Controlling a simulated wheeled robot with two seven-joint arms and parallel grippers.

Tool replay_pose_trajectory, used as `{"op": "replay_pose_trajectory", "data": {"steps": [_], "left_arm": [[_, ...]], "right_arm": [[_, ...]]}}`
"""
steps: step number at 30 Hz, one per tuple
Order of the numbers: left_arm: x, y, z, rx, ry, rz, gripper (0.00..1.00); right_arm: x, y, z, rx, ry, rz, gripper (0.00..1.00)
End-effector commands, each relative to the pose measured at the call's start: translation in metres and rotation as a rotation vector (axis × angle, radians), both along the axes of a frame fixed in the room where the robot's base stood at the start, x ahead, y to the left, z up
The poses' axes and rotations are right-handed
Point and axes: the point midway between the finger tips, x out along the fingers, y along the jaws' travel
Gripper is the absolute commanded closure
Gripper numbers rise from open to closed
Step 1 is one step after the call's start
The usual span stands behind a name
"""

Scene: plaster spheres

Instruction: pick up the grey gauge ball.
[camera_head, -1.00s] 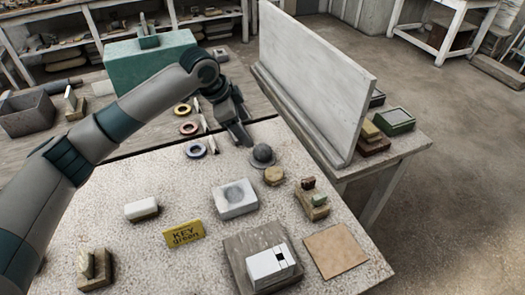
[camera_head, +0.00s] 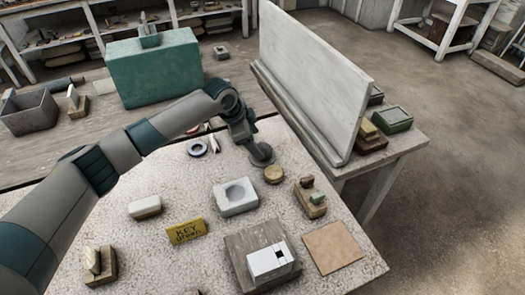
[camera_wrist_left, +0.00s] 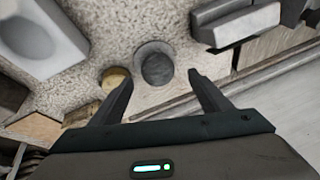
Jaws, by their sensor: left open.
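The grey gauge ball (camera_wrist_left: 157,68) shows in the left wrist view, on a wider grey round base on the pale speckled table. In the head view the ball (camera_head: 263,154) is partly hidden by my left gripper (camera_head: 253,146). In the left wrist view my left gripper (camera_wrist_left: 161,78) is open and empty. Its two fingertips are either side of the ball's near edge, with the ball a little ahead of them. I cannot tell whether a finger touches it. My right gripper is not in view.
A tan round disc (camera_head: 273,174) stands close beside the ball. A white block with a round hollow (camera_head: 236,196) is nearer the front. A tall white panel (camera_head: 315,80) rises behind to the right.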

Motion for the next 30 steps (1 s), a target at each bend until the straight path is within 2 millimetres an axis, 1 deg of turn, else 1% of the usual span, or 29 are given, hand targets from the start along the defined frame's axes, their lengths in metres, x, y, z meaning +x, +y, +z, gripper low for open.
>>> {"op": "replay_pose_trajectory", "data": {"steps": [5, 9, 12, 15, 19, 30], "left_arm": [[0.001, -0.005, -0.009, 0.001, 0.003, 0.000, 0.29], [0.003, -0.011, -0.024, 0.001, 0.003, 0.000, 0.29], [0.006, -0.016, -0.036, -0.001, 0.003, 0.000, 0.29], [0.008, -0.017, -0.043, 0.001, 0.001, 0.001, 0.29], [0.009, -0.018, -0.047, 0.000, 0.000, 0.000, 0.29], [0.009, -0.018, -0.047, 0.000, 0.000, 0.000, 0.29]], "right_arm": [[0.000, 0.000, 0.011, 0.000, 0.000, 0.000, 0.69], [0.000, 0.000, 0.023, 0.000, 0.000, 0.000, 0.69], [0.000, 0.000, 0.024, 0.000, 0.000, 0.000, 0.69], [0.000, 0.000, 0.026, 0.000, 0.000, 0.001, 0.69], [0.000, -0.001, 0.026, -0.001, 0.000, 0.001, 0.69], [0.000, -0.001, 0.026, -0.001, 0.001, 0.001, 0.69]]}}
